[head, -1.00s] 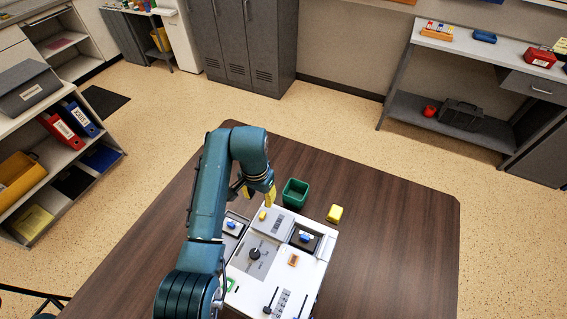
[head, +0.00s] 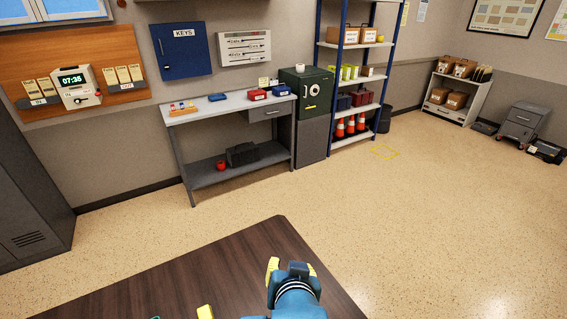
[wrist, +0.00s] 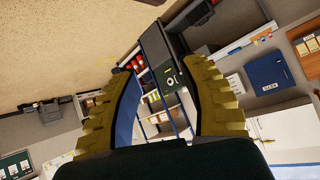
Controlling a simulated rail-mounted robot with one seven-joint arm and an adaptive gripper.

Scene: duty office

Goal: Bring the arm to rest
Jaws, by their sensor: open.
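My gripper (head: 290,268) shows at the lower middle of the head view, above the right part of the dark wooden table (head: 225,265). Its yellow fingers point away from the camera. In the wrist view my gripper (wrist: 158,85) has its two yellow fingers wide apart with nothing between them. Past them the shelf rack and the safe appear far off and tilted. Most of my arm is below the head view's lower edge.
A yellow block (head: 205,312) is at the table's lower edge in view. Beyond open floor stand a grey workbench (head: 232,105), a green safe (head: 308,92) and a blue shelf rack (head: 338,60). Lockers (head: 30,215) stand at the left.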

